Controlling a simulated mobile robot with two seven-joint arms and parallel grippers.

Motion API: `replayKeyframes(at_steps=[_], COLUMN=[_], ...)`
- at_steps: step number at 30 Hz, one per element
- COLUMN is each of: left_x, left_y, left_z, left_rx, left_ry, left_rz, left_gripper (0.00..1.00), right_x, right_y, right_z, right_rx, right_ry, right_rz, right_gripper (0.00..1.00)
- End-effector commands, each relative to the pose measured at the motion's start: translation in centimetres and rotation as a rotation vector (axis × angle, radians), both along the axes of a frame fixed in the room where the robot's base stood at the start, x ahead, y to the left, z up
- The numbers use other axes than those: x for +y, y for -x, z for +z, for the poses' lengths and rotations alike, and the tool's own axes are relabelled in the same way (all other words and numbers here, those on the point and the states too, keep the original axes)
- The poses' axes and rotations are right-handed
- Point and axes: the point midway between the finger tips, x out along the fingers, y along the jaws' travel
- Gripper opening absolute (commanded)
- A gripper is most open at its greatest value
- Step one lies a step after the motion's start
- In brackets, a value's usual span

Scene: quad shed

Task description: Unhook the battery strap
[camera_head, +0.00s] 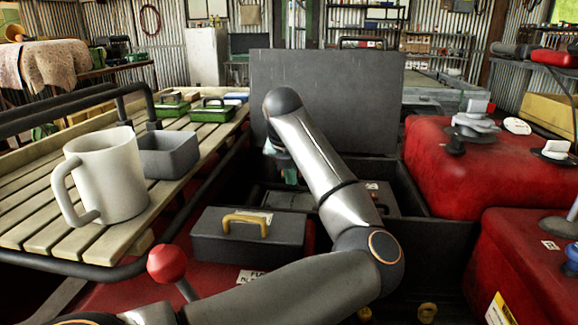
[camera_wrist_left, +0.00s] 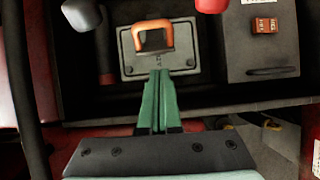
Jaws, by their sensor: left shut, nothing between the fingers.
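My left gripper (camera_wrist_left: 160,75) shows from above in the left wrist view, its two green fingers together with nothing between them. Its tips are at the near edge of a grey plate (camera_wrist_left: 186,64) with an orange loop handle (camera_wrist_left: 153,36). I cannot tell whether they touch it. In the head view my left arm reaches over the open black box, and its bend hides most of the gripper. I cannot clearly make out a battery strap. My right gripper is not in view.
A grey box with a yellow handle (camera_head: 249,239) stands in front of the compartment. A raised dark lid (camera_head: 345,85) stands behind it. Red bodywork (camera_head: 428,165) is on the right. A white mug (camera_head: 108,180) and a grey bin (camera_head: 170,155) stand on the slatted rack at left.

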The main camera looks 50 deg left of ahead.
Motion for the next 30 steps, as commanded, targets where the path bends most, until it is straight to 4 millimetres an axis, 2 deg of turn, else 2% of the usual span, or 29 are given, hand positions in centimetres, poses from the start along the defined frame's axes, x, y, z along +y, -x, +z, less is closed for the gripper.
replayKeyframes(at_steps=[4,11,30], left_x=[1.2,2.2,2.6], left_y=[-1.4,-2.7,-3.2], left_z=[0.4,0.9,1.3], left_rx=[0.000,0.000,-0.001], left_ry=[-0.001,-0.001,-0.002], left_rz=[0.000,0.000,0.001], left_gripper=[0.00,0.00,0.00], right_x=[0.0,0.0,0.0], right_y=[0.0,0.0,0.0], right_z=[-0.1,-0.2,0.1], right_rx=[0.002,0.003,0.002], right_ry=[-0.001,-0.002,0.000], right_rz=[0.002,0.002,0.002], right_gripper=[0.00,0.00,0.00])
